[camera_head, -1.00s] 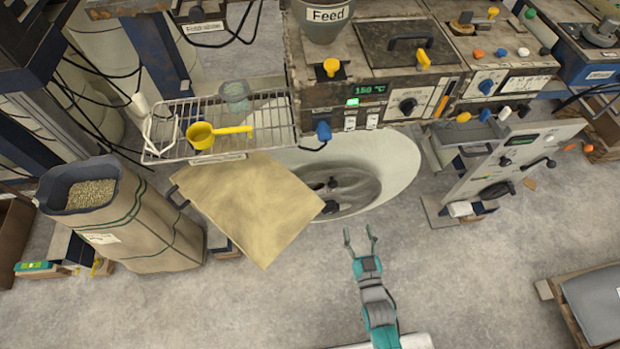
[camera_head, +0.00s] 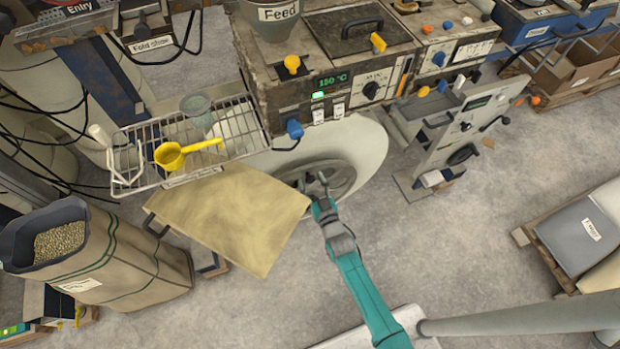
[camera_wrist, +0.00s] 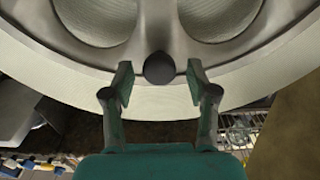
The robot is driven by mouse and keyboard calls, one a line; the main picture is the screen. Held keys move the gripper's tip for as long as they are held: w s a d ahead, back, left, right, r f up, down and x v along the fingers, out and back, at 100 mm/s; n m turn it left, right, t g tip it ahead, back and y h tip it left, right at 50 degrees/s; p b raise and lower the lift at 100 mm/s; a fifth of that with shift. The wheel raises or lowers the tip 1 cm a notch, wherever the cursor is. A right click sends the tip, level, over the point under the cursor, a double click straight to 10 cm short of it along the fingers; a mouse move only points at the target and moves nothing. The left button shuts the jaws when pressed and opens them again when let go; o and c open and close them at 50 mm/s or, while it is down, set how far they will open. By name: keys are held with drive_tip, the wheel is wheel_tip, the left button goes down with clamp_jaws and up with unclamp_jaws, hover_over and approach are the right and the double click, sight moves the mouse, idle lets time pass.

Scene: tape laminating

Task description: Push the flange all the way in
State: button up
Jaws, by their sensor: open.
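The flange (camera_head: 343,176) is a grey round disc with large openings, set at the front of a big pale reel (camera_head: 372,150) under the machine. In the wrist view the flange (camera_wrist: 155,25) fills the top, with a dark round knob (camera_wrist: 159,68) near its lower rim. My gripper (camera_head: 314,184) is at the flange in the head view. In the wrist view my gripper (camera_wrist: 159,80) is open, one finger on each side of the knob. I cannot tell whether the fingers touch it. How deep the flange sits is not clear.
A tan sheet-like panel (camera_head: 230,215) is close left of my arm. Above it a wire rack (camera_head: 235,130) holds a yellow scoop (camera_head: 170,155). A grey control stand (camera_head: 450,140) is to the right. A sack of pellets (camera_head: 110,250) stands at left.

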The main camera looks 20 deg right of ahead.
sight(306, 169)
drive_tip(key=shift+w, duration=0.8)
clamp_jaws()
drive_tip(key=shift+w, duration=2)
drive_tip(key=shift+r, duration=0.1)
unclamp_jaws()
drive_tip(key=shift+w, duration=0.1)
drive_tip(key=s, duration=1.2)
